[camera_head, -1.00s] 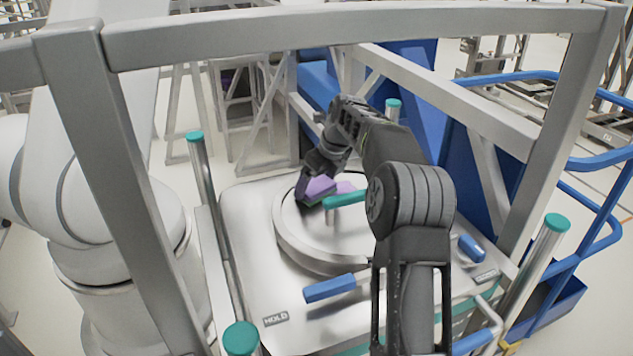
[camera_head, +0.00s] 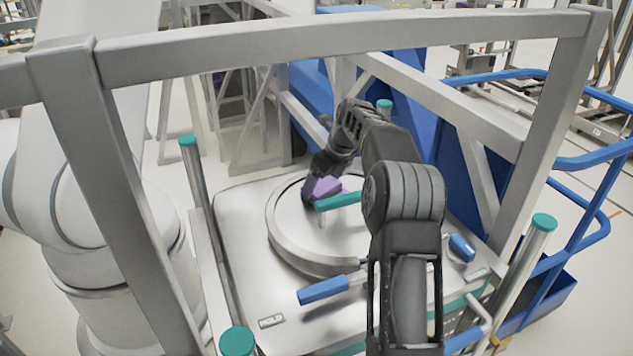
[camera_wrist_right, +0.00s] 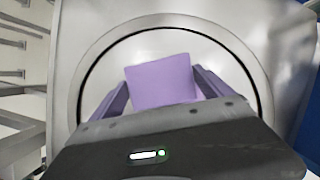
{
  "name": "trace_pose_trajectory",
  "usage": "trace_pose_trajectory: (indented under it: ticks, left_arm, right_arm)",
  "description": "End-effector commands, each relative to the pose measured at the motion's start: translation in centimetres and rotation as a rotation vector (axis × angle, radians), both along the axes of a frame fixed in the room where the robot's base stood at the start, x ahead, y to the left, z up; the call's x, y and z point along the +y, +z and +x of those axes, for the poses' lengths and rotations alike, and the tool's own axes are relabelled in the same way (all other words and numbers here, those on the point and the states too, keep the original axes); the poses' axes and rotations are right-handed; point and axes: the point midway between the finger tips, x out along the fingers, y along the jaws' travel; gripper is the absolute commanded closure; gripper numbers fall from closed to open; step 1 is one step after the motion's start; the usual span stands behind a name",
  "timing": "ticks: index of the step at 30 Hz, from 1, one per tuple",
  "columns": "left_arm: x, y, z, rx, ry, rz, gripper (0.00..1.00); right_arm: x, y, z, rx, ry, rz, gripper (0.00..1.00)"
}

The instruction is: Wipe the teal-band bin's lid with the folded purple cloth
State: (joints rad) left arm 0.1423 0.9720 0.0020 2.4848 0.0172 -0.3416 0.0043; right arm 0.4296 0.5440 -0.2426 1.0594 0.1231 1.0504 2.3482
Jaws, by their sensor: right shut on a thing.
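The folded purple cloth (camera_head: 326,187) is on or just above the round lid area of the bin (camera_head: 232,240). My right gripper (camera_head: 312,190) is shut on it. In the right wrist view the cloth (camera_wrist_right: 160,82) shows between the two fingers, in front of the round metal lid (camera_wrist_right: 112,62). The lid has a raised ring (camera_head: 283,235) and a teal handle (camera_head: 338,201) beside the cloth. I cannot tell whether the cloth touches the lid. My left gripper is not in view.
Metal posts with teal caps (camera_head: 237,341) stand at the bin's corners. A grey frame (camera_head: 330,37) crosses in front and above. Blue handles (camera_head: 323,290) lie on the top near a HOLD label (camera_head: 271,321). Blue rails (camera_head: 600,155) stand at right.

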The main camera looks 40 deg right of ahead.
Motion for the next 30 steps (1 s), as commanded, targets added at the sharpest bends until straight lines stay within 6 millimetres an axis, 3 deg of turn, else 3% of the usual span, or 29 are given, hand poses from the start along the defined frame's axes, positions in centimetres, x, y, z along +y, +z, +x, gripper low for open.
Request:
trace_pose_trajectory:
  ticks: [10,21,30]
  left_arm:
    - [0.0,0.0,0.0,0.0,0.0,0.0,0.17]
    - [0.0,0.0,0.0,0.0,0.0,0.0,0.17]
    - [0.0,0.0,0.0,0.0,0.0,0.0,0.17]
  right_arm:
    - [-0.2,0.0,-0.1,0.0,-0.001,0.0,0.56]
    - [-3.0,-0.3,-0.9,-0.001,-0.002,0.0,0.56]
    - [-3.6,-0.4,-1.2,0.001,-0.001,0.0,0.56]
